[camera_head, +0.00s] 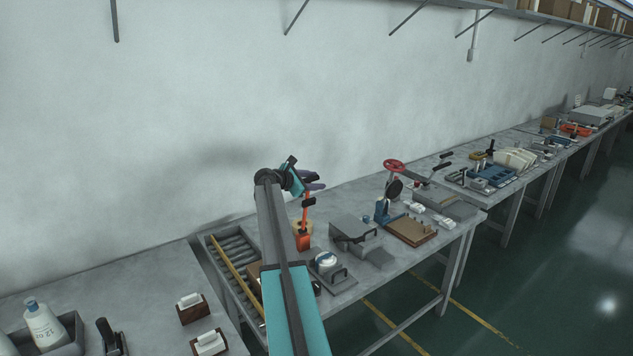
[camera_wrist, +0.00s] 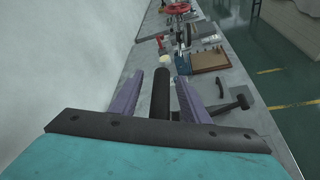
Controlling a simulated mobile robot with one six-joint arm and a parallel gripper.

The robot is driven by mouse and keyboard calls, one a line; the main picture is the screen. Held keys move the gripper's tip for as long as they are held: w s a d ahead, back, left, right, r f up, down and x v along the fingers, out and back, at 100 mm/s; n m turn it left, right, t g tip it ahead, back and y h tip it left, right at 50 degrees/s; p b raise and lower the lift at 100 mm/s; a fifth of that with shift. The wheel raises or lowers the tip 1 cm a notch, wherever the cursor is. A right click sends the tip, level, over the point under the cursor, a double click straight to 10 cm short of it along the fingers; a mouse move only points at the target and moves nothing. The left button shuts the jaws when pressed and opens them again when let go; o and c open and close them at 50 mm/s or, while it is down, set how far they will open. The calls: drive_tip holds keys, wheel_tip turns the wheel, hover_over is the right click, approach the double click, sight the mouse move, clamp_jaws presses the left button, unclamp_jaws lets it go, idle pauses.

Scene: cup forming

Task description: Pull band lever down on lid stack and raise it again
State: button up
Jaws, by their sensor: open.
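An orange upright lever (camera_head: 305,219) with a black grip (camera_head: 308,202) rises from a small orange base (camera_head: 303,242) on the bench. A tan round piece (camera_head: 296,226), possibly the lid stack, shows behind it. My gripper (camera_head: 316,181), with purple fingers, is open above the black grip, near the lever's top. In the wrist view a black bar (camera_wrist: 161,95), seemingly the lever grip, lies between the open fingers (camera_wrist: 160,75), with gaps at both sides. Whether it is between them in depth I cannot tell. A cream round top (camera_wrist: 165,60) shows beyond it.
A grey roller tray (camera_head: 232,262) with a yellow bar lies left of the lever. A grey box (camera_head: 352,232) and a brown board (camera_head: 411,231) stand to the right. A red handwheel (camera_head: 394,166) rises farther along. The wall is close behind.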

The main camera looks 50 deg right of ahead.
drive_tip(key=shift+w+a+r+b, duration=0.2)
drive_tip(key=shift+a+b, duration=0.1)
drive_tip(key=shift+a, duration=0.35)
drive_tip(key=b+v, duration=0.4)
drive_tip(key=v, duration=0.8)
drive_tip(key=shift+a, duration=0.3)
drive_tip(key=shift+s+r, duration=0.1)
drive_tip(key=shift+s, duration=0.15)
